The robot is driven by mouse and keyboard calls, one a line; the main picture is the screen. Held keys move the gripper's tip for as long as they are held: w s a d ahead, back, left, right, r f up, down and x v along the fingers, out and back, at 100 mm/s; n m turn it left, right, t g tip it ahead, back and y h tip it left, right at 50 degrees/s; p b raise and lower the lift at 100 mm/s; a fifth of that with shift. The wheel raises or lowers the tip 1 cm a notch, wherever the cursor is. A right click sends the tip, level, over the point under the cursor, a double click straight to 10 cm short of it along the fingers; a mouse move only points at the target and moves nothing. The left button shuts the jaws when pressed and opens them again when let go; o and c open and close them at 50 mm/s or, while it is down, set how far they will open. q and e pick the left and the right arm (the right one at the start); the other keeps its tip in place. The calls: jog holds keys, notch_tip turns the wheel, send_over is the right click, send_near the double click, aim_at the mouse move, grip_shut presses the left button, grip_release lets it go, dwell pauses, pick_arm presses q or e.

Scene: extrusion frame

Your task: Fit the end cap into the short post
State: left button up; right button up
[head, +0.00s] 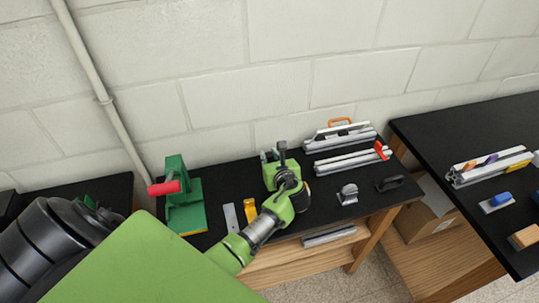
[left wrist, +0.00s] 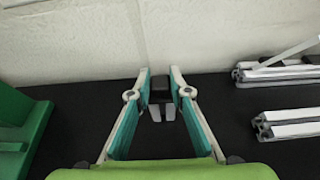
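My left gripper (head: 275,154) is above the back of the black bench, pointing toward the wall. It also shows in the left wrist view (left wrist: 161,78), its two teal-padded fingers apart. A small dark block with light grey parts (left wrist: 161,97) shows between or just beyond the fingertips. I cannot tell whether it touches them, or whether it is the end cap or the post. I cannot pick out either for sure. A small grey piece (head: 348,194) and a black handle-like piece (head: 390,183) lie right of the gripper. My right gripper is not in view.
A green press with a red handle (head: 181,209) stands at left. A metal plate (head: 230,217) and a yellow piece (head: 250,210) lie near the front. Aluminium extrusions (head: 343,161) lie at the back right. A second bench (head: 440,137) stands at right. The wall is close behind.

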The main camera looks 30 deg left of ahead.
pick_arm(q)
jog(key=o, duration=0.5)
